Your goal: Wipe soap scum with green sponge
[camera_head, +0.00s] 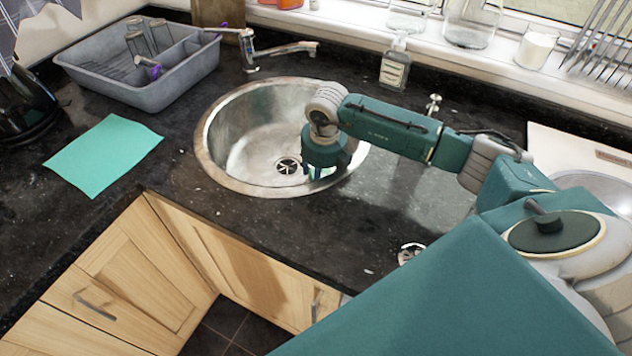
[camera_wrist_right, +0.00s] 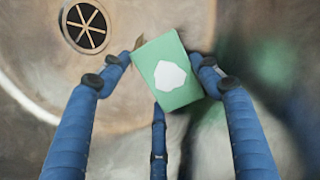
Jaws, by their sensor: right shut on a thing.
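The green sponge (camera_wrist_right: 168,72) is a block with a white patch on its face. In the wrist view it sits between the blue fingers of my right gripper (camera_wrist_right: 170,72), which is shut on it. In the head view the right gripper (camera_head: 320,172) points down inside the round steel sink (camera_head: 235,150), right of the drain, and mostly hides the sponge. Brownish, cloudy smears (camera_wrist_right: 125,110) show on the steel in the wrist view; I cannot tell which of them is soap scum. The drain (camera_wrist_right: 85,26) is at upper left there. My left gripper is not in view.
A grey dish rack (camera_head: 150,85) with glasses stands at the back left. A green cloth (camera_head: 105,155) lies flat on the dark counter. A soap bottle (camera_head: 395,68) stands behind the sink.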

